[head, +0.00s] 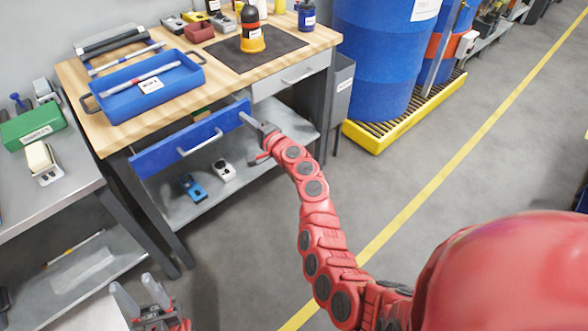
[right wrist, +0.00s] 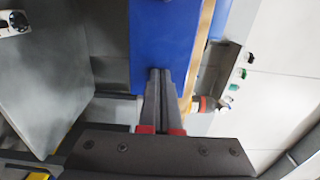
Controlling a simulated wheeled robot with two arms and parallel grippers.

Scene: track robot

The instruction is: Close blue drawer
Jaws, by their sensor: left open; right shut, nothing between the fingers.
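The blue drawer (head: 165,152) is under the left part of the wooden workbench. It stands pulled out a little, with a gap behind its front, and has a silvery handle (head: 200,142). My right gripper (head: 248,122) is shut and empty at the right end of the drawer front. In the right wrist view, its closed fingertips (right wrist: 160,72) overlap the blue drawer front (right wrist: 163,35); I cannot tell whether they touch it. My left gripper (head: 138,290) is open and empty at the bottom left, away from the drawer.
The workbench (head: 215,85) bears a blue tray (head: 125,98), a dark mat and bottles. A grey drawer (head: 290,75) beside the blue one is shut. A lower shelf (head: 240,160) holds small devices. A grey side table (head: 60,185) stands left. The floor ahead is clear.

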